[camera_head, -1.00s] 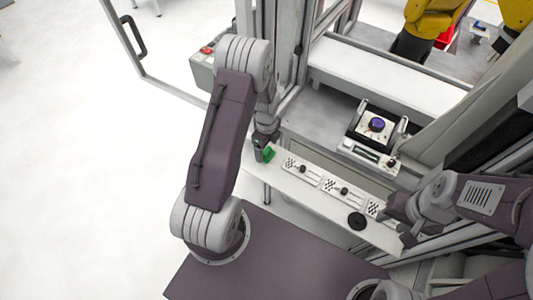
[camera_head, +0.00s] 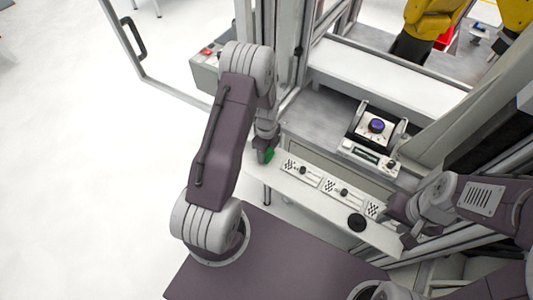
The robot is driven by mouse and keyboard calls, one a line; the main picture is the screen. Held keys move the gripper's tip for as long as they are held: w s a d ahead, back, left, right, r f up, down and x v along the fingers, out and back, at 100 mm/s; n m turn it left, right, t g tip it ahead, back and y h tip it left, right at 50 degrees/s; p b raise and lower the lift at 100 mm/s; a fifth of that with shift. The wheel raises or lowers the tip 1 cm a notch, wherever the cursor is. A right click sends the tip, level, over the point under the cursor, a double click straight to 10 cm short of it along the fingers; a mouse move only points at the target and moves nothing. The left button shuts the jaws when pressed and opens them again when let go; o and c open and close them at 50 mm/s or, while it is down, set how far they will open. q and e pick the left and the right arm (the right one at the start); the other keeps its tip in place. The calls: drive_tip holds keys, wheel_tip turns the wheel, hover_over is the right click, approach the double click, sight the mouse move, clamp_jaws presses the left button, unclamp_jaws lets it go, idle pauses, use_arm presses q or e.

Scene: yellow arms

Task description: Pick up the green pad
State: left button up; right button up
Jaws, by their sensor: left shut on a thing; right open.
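The green pad (camera_head: 269,154) is at the left end of the narrow white shelf (camera_head: 310,200), partly hidden by my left gripper. My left gripper (camera_head: 263,154) points down over it and is shut on it. I cannot tell whether the pad still touches the shelf. My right gripper (camera_head: 404,228) is open and empty near the right end of the shelf.
White plates with black knobs (camera_head: 302,169) line the shelf, and a round black disc (camera_head: 357,222) lies near its right part. A device with a purple disc (camera_head: 376,126) stands behind. Yellow arms (camera_head: 428,25) are at the back right. A door frame stands at the left.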

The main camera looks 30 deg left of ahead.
sight(268, 156)
use_arm(q)
drive_tip(key=r, duration=0.2)
drive_tip(key=d+r, duration=0.1)
drive_tip(key=r, duration=0.1)
drive_tip(key=shift+s+d+r, duration=0.1)
drive_tip(key=shift+s, duration=0.25)
drive_tip(key=s+d+r+b, duration=0.1)
drive_tip(key=s+d+r, duration=0.4)
drive_tip(key=d, duration=0.3)
drive_tip(key=shift+s+d+r, duration=0.3)
drive_tip(key=shift+s+r, duration=0.1)
drive_tip(key=shift+r, duration=0.2)
